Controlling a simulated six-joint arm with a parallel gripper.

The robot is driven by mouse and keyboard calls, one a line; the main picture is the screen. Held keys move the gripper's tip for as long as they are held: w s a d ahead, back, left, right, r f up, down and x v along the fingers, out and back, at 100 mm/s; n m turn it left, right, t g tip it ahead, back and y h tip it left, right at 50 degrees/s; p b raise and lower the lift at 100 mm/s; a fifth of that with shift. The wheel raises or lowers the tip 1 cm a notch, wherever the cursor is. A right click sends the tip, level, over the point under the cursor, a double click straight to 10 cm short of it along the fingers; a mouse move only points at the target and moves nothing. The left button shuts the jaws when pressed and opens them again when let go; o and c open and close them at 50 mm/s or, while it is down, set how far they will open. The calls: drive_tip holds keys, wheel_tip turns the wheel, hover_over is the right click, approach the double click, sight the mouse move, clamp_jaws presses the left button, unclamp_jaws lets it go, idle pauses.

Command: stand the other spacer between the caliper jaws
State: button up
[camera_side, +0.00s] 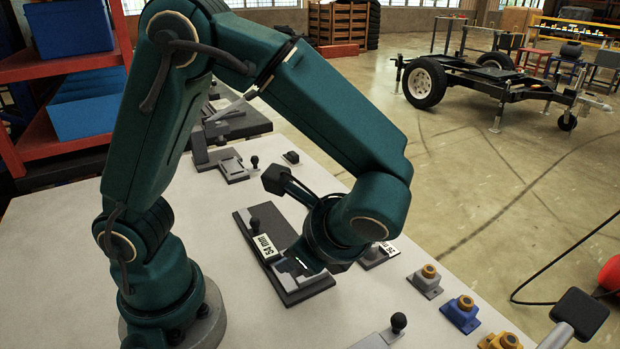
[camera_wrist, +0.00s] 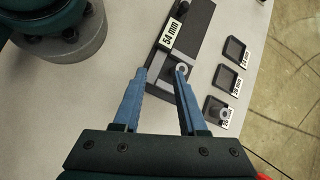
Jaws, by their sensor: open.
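The caliper (camera_side: 240,220) is a dark base plate with grey jaws, a black knob and a "54 mm" label; it also shows in the wrist view (camera_wrist: 205,25). A grey ring-shaped spacer (camera_wrist: 183,68) is at the caliper's jaws, seen from above beside my right fingertip. Whether it touches either jaw, I cannot tell. Another grey round spacer (camera_wrist: 225,113) sits in the lowest labelled tray (camera_wrist: 209,103) at the right. My gripper (camera_wrist: 160,72) is open over the caliper's jaw end, its blue fingers apart. In the side view, my wrist hides much of this area.
Two empty-looking dark trays (camera_wrist: 235,50), (camera_wrist: 228,78) lie right of the caliper. A grey button box (camera_side: 426,283), a blue one (camera_side: 462,315) and a yellow one (camera_side: 500,342) line the table's right edge. More fixtures (camera_side: 235,168) stand behind. White tabletop lies clear between.

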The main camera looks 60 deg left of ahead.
wheel_tip(320, 180, up, 7)
drive_tip(key=s+n+t+h, duration=0.2)
drive_tip(key=n+t+h, duration=0.4)
drive_tip(key=n, duration=0.7)
drive_tip(key=shift+s+a+r+h, duration=0.2)
drive_tip(key=shift+a+h, duration=0.15)
drive_tip(key=shift+h, duration=0.45)
